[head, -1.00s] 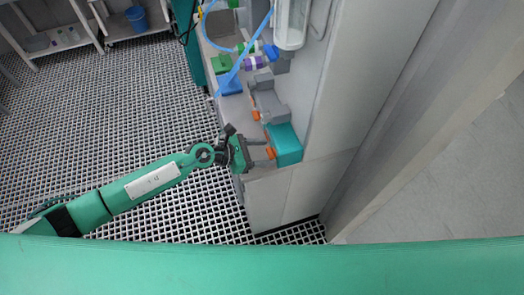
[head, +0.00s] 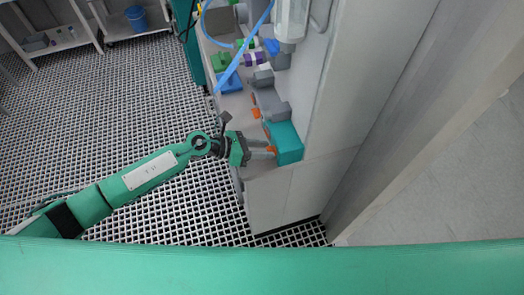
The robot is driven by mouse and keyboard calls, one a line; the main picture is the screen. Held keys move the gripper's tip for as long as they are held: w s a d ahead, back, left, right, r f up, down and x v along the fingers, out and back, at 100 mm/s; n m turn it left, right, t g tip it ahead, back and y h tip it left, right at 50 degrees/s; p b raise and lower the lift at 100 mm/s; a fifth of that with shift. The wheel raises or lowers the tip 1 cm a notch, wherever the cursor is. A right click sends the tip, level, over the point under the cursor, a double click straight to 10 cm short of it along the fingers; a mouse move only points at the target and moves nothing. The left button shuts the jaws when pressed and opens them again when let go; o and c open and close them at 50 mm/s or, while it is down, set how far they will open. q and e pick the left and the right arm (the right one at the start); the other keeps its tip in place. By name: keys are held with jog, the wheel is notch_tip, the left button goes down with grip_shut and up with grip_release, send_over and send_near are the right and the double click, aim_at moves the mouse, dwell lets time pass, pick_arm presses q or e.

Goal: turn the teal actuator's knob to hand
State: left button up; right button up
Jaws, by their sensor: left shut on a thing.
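The teal actuator (head: 287,142) is a box on the near end of the bench ledge, against the pale cabinet wall. Its orange knob (head: 271,150) faces left, towards my left gripper. My left gripper (head: 268,149) comes in from the left with its fingers at the knob, and it is shut on the knob. The fingers partly cover the knob, so its pointer position and any markings cannot be read. My right gripper is not in view.
A grey actuator (head: 270,102) with an orange knob (head: 256,112) sits just beyond the teal one. Farther back are blue (head: 229,83), green (head: 221,61) and purple (head: 254,59) parts and a blue hose. The pale wall (head: 350,70) closes off the right. Open grated floor lies left.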

pick_arm(q)
jog(key=shift+w+a+f+n+g+h+b, duration=0.1)
jog(key=shift+n+g+h+b, duration=0.05)
jog(key=shift+n+g+b, duration=0.3)
jog(key=shift+w+f+n+g+h+b, duration=0.15)
jog(key=shift+n+g+b, duration=0.1)
jog(key=shift+n+b, duration=0.3)
jog(key=shift+r, duration=0.1)
jog(key=o, duration=1)
